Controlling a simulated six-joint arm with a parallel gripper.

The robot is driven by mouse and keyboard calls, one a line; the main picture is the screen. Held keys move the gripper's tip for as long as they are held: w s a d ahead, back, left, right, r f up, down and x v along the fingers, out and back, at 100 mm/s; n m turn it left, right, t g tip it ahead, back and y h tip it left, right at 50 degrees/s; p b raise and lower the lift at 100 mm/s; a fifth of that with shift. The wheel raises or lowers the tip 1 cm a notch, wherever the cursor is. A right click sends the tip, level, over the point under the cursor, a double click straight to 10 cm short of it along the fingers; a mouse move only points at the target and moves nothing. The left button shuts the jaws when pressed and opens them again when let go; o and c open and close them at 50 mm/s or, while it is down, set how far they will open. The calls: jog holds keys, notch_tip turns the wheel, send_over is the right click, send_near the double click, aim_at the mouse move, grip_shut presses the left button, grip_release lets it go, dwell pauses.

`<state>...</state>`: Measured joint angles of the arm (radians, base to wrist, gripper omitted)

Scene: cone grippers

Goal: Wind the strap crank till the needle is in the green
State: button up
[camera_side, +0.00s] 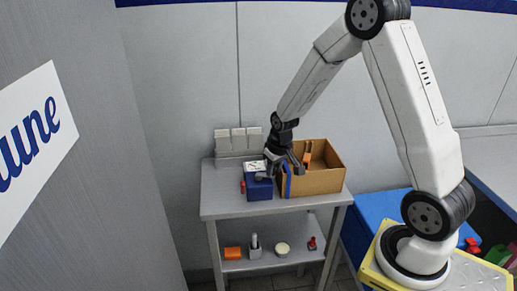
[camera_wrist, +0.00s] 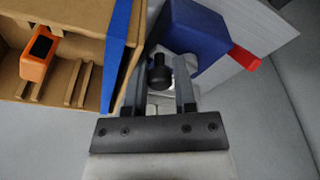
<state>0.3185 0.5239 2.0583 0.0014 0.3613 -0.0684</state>
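A blue box (camera_side: 259,188) stands on the grey table, with a pale face on top (camera_side: 254,166). Any needle or green zone on it is too small to make out. The blue box shows at the top of the wrist view (camera_wrist: 205,38), with a red part (camera_wrist: 245,57) sticking out of its side. A black knob (camera_wrist: 160,74), seemingly the crank's grip, is beside the box. My gripper (camera_wrist: 164,64) points at the knob, its fingers apart on either side with small gaps visible. In the side view my gripper (camera_side: 277,164) hides part of the box.
An open cardboard box (camera_side: 318,182) with blue tape stands close to the right of the blue box. It holds an orange device (camera_wrist: 38,55). White panels (camera_side: 238,140) stand behind. A lower shelf (camera_side: 268,264) carries several small items.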

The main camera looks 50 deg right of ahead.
jog(key=s+r+g, duration=0.2)
jog(key=s+r, duration=0.2)
jog(key=shift+s+a+r+y, duration=0.3)
jog(key=shift+a+r+y, duration=0.05)
jog(key=shift+a+y, duration=0.1)
jog(key=shift+c, duration=0.8)
jog(key=w+r+n, duration=0.4)
jog(key=r+n, duration=0.2)
jog(key=n, duration=0.5)
jog(key=shift+w+d+n, duration=0.2)
jog(key=shift+w+n, duration=0.15)
jog(key=shift+n, duration=0.05)
